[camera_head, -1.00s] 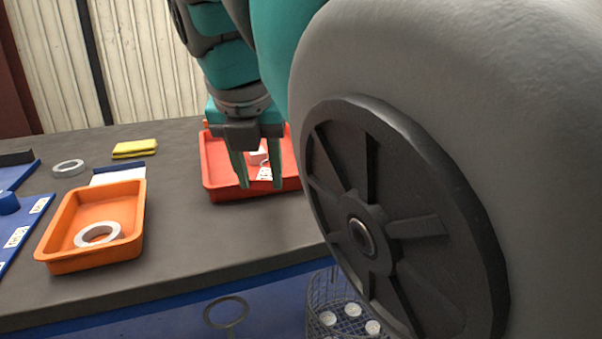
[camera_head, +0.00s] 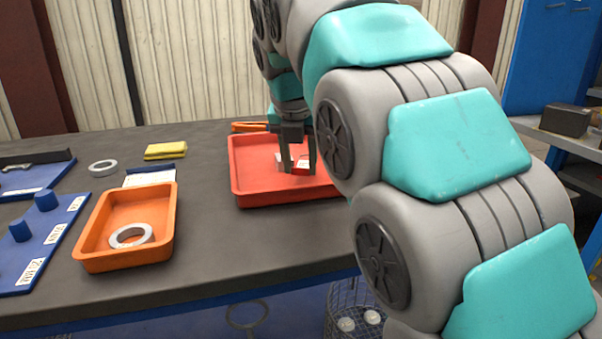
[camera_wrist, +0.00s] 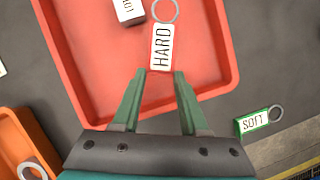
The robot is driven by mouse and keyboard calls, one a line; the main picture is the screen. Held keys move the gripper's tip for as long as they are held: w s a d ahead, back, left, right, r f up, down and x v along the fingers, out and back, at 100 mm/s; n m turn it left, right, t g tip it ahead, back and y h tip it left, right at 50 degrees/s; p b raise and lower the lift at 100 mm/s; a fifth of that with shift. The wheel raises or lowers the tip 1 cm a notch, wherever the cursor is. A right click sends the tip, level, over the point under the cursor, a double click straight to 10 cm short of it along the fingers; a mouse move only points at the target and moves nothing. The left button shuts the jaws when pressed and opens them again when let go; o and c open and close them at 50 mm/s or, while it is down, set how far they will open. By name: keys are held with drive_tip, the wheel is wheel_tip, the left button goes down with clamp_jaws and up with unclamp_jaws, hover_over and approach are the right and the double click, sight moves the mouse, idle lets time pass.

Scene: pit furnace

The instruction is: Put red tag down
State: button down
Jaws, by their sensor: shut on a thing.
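The red tag (camera_wrist: 161,46), with a white label reading HARD and a metal ring, is between the fingertips of my gripper (camera_wrist: 160,73) in the wrist view. My gripper is shut on its near end. The tag is over the red tray (camera_wrist: 85,70); I cannot tell whether it touches the tray floor. In the head view my gripper (camera_head: 298,168) points down into the red tray (camera_head: 240,180), and its fingers partly hide the tag.
A small white-labelled block (camera_wrist: 129,10) lies in the red tray. A green SOFT tag (camera_wrist: 254,123) lies outside it.

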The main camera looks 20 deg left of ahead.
drive_tip(key=shift+f, duration=1.25)
drive_tip(key=shift+f, duration=0.15)
drive_tip(key=shift+c, duration=2.2)
unclamp_jaws()
